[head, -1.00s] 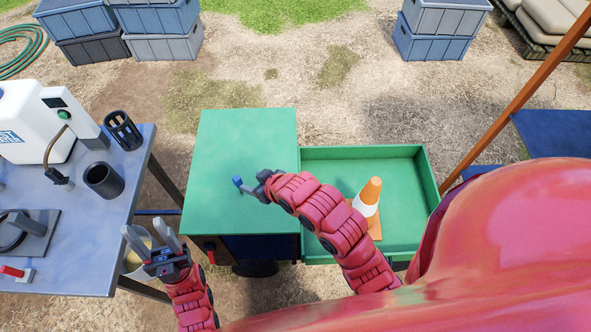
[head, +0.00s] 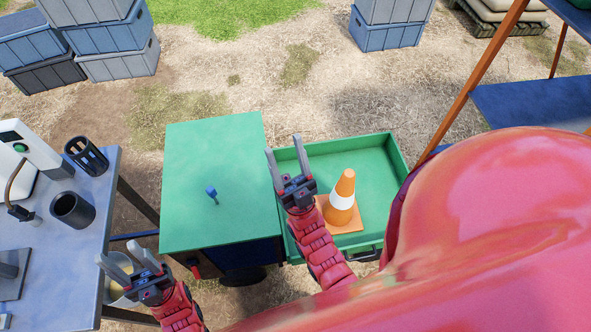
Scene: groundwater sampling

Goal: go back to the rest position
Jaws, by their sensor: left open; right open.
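My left gripper (head: 128,270) is open and empty, low at the left beside the grey table's right edge. My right gripper (head: 285,160) is open and empty, over the left part of the green tray (head: 345,143), fingers pointing away from me. A small blue-headed piece on a thin stem (head: 211,191) stands on the green cabinet top (head: 215,150), apart from both grippers. An orange and white traffic cone (head: 342,196) stands in the tray, just right of my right gripper.
The grey table (head: 85,245) at the left bears a dark cup (head: 72,209) and a slotted black holder (head: 86,156). A bucket (head: 118,284) is partly hidden behind my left gripper. Stacked crates (head: 105,40) stand at the back. An orange pole (head: 470,85) rises at the right.

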